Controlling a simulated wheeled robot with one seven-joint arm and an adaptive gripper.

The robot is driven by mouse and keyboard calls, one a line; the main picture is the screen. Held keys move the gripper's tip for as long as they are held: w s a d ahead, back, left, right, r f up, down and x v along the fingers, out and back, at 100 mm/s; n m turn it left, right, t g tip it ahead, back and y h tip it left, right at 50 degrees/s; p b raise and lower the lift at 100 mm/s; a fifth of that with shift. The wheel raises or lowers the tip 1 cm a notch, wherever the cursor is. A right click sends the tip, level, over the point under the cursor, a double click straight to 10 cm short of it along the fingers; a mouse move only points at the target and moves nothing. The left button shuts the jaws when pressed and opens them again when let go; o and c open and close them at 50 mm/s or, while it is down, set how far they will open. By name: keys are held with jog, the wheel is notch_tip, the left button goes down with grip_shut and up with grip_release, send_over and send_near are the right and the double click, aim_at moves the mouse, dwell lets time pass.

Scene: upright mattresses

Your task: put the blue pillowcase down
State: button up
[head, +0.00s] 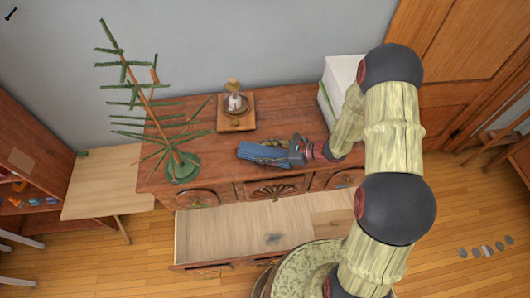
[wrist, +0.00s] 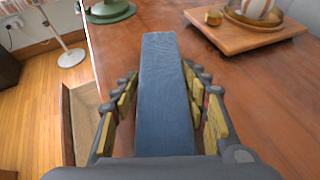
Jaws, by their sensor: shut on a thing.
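The blue pillowcase (wrist: 163,95) is a folded, flat blue strip held between the fingers of my gripper (wrist: 162,110), seen in the wrist view. It points away from the gripper over the brown wooden dresser top (wrist: 265,110). In the head view the pillowcase (head: 258,153) shows over the middle front of the dresser (head: 205,140), with my gripper (head: 285,151) at its right end. The gripper is shut on it. I cannot tell whether the pillowcase touches the wood.
An open, mostly empty drawer (head: 225,230) juts out below the dresser front. A green potted plant (head: 183,168) stands at the left of the top. A wooden tray (head: 236,125) with a small ornament sits behind the pillowcase. A white box (head: 340,80) stands at the right.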

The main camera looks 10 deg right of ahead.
jog(key=o, duration=0.8)
jog(key=shift+f, duration=0.1)
jog(key=o, duration=0.5)
jog(key=shift+c, duration=0.2)
